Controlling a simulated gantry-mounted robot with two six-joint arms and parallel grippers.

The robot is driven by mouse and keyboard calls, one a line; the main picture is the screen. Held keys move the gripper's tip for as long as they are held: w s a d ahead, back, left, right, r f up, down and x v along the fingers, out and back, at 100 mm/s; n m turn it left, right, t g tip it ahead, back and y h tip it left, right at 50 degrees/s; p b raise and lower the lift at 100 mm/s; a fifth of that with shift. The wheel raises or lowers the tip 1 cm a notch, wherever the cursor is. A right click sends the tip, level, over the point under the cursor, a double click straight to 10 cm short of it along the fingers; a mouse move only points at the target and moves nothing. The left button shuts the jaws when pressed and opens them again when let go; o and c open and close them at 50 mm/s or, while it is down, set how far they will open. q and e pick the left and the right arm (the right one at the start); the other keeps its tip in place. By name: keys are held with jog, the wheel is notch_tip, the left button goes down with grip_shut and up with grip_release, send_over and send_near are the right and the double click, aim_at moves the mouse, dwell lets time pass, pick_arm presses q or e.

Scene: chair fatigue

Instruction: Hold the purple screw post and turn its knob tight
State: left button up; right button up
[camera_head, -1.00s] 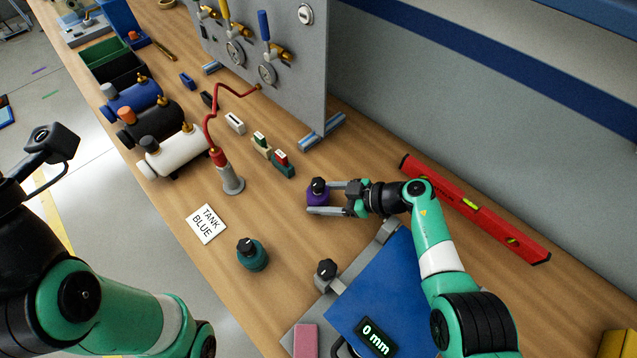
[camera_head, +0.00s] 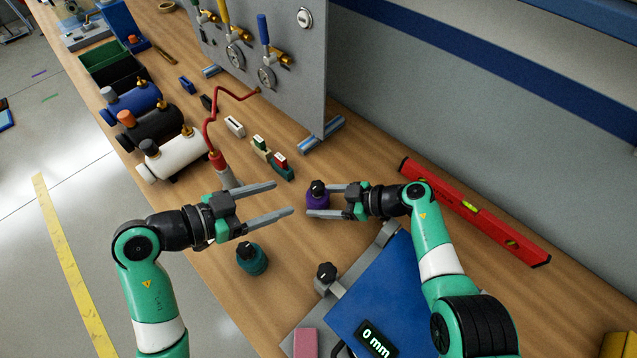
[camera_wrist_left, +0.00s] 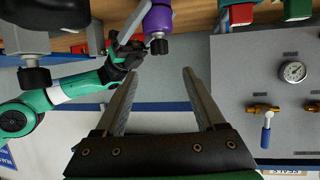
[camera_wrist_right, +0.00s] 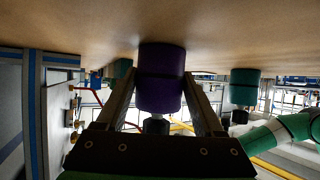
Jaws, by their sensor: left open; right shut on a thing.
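The purple screw post (camera_head: 317,200) stands upright on the wooden bench with a black knob (camera_head: 318,187) on top. My right gripper (camera_head: 322,201) is shut on the post's body from the right; the right wrist view shows the purple body (camera_wrist_right: 161,78) between its fingers. My left gripper (camera_head: 284,198) is open and empty, just left of the post, its fingers pointing towards it. In the left wrist view the purple post (camera_wrist_left: 157,20) and its black knob (camera_wrist_left: 158,46) lie beyond the open fingers, apart from them.
A teal post (camera_head: 252,260) with a black knob stands below my left gripper. A blue plate fixture (camera_head: 385,285) reading "0 mm" is at the front right. A red level (camera_head: 475,210) lies behind my right arm. A gauge panel (camera_head: 300,90) stands at the back.

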aim_at(316, 186)
pick_arm(q)
jog(key=x, duration=1.2)
grip_shut()
